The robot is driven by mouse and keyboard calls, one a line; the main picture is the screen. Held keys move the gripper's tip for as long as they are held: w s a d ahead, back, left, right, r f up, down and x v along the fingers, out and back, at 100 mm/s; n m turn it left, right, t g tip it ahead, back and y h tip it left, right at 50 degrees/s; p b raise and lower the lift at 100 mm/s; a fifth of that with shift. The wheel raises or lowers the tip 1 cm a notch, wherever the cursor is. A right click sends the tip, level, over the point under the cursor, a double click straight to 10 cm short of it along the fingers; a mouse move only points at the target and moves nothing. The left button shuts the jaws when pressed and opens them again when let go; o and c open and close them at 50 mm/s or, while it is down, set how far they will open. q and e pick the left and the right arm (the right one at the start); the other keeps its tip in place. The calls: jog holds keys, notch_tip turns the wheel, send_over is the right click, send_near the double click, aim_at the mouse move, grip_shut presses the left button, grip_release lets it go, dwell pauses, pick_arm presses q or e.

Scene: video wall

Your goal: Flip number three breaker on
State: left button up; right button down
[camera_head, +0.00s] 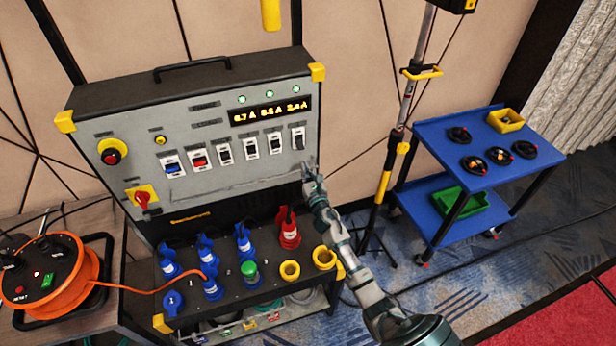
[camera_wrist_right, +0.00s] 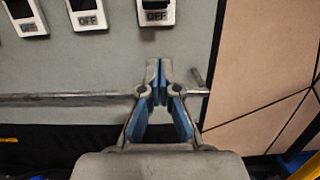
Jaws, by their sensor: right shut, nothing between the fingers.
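A row of breakers runs across the grey panel (camera_head: 215,115) of the power box. From left they are a blue-switched breaker (camera_head: 172,163), a red-switched breaker (camera_head: 198,158), then the third breaker (camera_head: 224,152) and several more dark-switched ones. I cannot read their numbers. In the right wrist view the rightmost breaker (camera_wrist_right: 155,13), a middle breaker (camera_wrist_right: 87,16) and a left breaker (camera_wrist_right: 26,17) show OFF labels. My right gripper (camera_head: 309,168) is shut and empty, just below the rightmost breaker; its fingertips (camera_wrist_right: 159,72) point at the panel near a metal rail (camera_wrist_right: 60,98). My left gripper is out of view.
Blue and red plugs (camera_head: 243,240) stand on the box's lower shelf. An orange cable reel (camera_head: 50,275) is at the left. A blue cart (camera_head: 485,150) and a yellow-black stand (camera_head: 385,170) are at the right. A red rotary switch (camera_head: 142,199) juts from the panel.

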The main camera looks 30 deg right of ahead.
aim_at(299, 153)
jog(key=x, duration=0.4)
pick_arm(q)
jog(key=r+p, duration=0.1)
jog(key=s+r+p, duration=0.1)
jog(key=p, duration=0.1)
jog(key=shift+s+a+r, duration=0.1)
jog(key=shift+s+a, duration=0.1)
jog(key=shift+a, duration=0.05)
pick_arm(e)
jog(key=r, duration=0.1)
jog(key=s+r, duration=0.1)
jog(key=s+a+r, duration=0.1)
jog(key=shift+r, duration=0.35)
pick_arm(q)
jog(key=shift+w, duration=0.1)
pick_arm(e)
jog(key=shift+d+f, duration=0.15)
